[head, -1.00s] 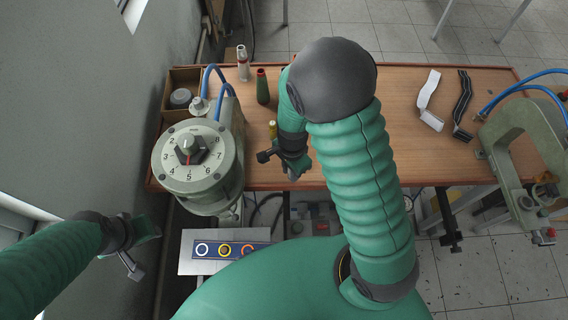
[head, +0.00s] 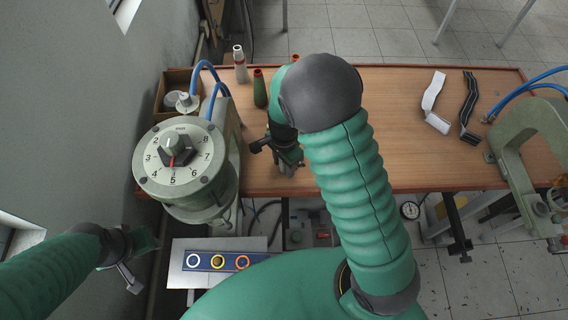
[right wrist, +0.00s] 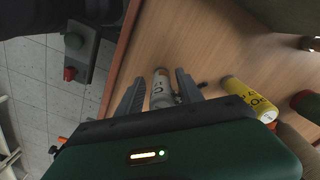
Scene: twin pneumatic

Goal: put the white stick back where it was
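A white stick (right wrist: 160,90) with dark lettering lies between the two fingers of my right gripper (right wrist: 160,86) in the right wrist view. Narrow gaps show between it and the fingers, so the gripper looks open around it. In the head view my right gripper (head: 289,168) is low over the table's front part, and its stick is hidden there. Another whitish stick with a red band (head: 240,66) stands at the back left of the table. My left gripper (head: 128,272) hangs off the table at the lower left; its fingers are unclear.
A yellow stick (right wrist: 250,97) is close beside my right gripper. A green stick with a red top (head: 260,90) stands behind. A dial unit (head: 172,165) is left, and a green clamp frame (head: 520,135) right. The table (head: 400,140) is clear in the middle right.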

